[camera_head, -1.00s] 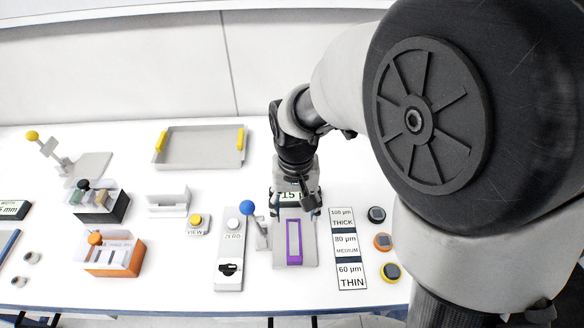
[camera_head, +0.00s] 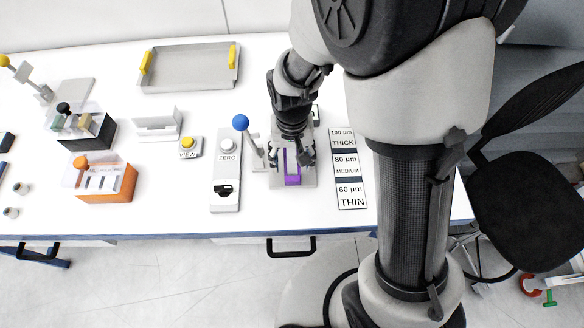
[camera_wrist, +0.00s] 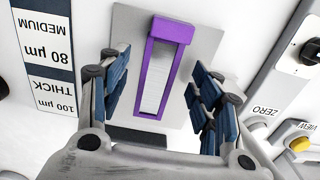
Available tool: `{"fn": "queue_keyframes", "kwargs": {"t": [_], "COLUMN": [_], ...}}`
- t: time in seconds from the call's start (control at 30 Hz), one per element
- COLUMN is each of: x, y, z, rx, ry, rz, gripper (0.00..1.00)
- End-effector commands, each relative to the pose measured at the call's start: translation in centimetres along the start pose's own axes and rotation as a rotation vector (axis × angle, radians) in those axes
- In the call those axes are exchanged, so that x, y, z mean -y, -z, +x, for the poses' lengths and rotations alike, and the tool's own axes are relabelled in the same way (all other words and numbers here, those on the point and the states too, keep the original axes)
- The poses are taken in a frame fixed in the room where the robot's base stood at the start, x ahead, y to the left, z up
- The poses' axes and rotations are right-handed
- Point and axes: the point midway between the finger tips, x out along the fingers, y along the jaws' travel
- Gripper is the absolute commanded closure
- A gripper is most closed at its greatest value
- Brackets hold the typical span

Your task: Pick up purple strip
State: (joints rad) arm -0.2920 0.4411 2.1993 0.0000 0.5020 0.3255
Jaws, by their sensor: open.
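The purple strip (camera_head: 292,181) is a purple frame around a pale silvery middle. It lies on a grey plate (camera_head: 309,182) near the table's front, beside the blue-knobbed lever (camera_head: 241,122). In the wrist view the strip (camera_wrist: 172,31) runs up the picture between my fingers, with its thicker purple end at the top, on the grey plate (camera_wrist: 208,42). My gripper (camera_wrist: 158,88) is open and empty, with one blue-padded finger on each side of the strip and apart from it. In the head view my gripper (camera_head: 290,160) hides the strip's far part.
A thickness card (camera_head: 349,170) lies right of the plate. The ZERO panel (camera_head: 226,178) with a black knob is on the left, and the VIEW button (camera_head: 189,147) is beyond it. A grey tray (camera_head: 190,75) with yellow handles stands at the back.

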Motion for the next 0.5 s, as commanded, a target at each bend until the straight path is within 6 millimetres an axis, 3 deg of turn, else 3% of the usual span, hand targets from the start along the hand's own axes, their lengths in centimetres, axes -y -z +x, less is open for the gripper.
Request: {"fn": "queue_keyframes", "kwargs": {"t": [0.07, 0.27, 0.5], "x": [-0.01, -0.02, -0.02], "y": [0.01, 0.04, 0.04], "z": [0.95, 0.86, 0.85], "rx": [0.000, -0.001, -0.001], "ry": [0.000, 0.000, 0.000], "rz": [0.000, 0.001, 0.001], "gripper": [0.42, 0.42, 0.56]}}
